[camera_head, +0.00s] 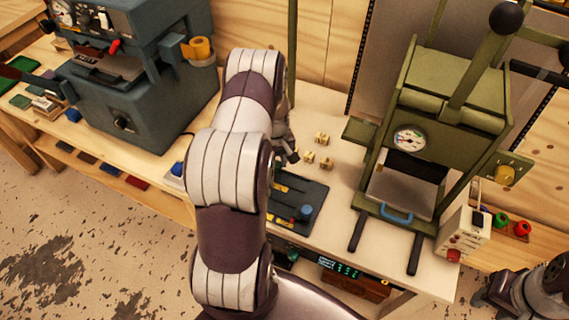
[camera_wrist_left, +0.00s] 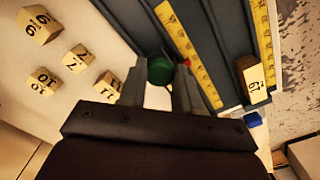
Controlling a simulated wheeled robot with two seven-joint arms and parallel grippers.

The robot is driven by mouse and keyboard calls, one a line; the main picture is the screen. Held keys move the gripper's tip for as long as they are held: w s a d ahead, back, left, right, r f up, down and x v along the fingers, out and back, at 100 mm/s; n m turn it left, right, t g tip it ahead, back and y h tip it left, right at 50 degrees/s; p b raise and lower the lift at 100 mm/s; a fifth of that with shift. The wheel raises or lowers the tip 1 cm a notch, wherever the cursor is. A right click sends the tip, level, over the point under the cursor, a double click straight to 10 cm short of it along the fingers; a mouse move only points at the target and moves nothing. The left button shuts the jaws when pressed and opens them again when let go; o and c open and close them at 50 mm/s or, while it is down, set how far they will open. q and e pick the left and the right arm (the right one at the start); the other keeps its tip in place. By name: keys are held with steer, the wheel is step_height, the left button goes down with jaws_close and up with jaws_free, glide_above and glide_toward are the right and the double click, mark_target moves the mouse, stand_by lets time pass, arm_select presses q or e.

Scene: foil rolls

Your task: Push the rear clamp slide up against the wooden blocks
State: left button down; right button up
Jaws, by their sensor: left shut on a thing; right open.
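The dark fixture plate (camera_head: 316,196) lies on the bench, partly hidden by my left arm. In the left wrist view it shows as dark rails (camera_wrist_left: 221,45) with yellow rulers (camera_wrist_left: 190,55). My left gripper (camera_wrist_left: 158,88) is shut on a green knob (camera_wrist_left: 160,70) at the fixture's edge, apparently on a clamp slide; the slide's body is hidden. A wooden block (camera_wrist_left: 252,80) lies on the fixture, to the right of the knob and apart from it. A blue knob (camera_head: 305,212) stands on the plate's near part. My right gripper (camera_head: 482,298) is open at the lower right, away from the fixture.
Several loose numbered wooden blocks (camera_head: 325,164) lie on the bench behind the plate; they also show in the left wrist view (camera_wrist_left: 76,59). A green press (camera_head: 440,120) stands to the right, a blue-grey machine (camera_head: 150,100) to the left. A display box (camera_head: 352,278) sits below the bench's front edge.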

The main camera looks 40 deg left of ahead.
arm_select(q)
steer(key=shift+w+r, duration=0.1)
steer(key=c, duration=0.8)
jaws_free()
steer(key=shift+a, duration=0.1)
step_height(320, 180, up, 13)
steer(key=shift+f+b, duration=0.2)
steer(key=shift+b, duration=0.75)
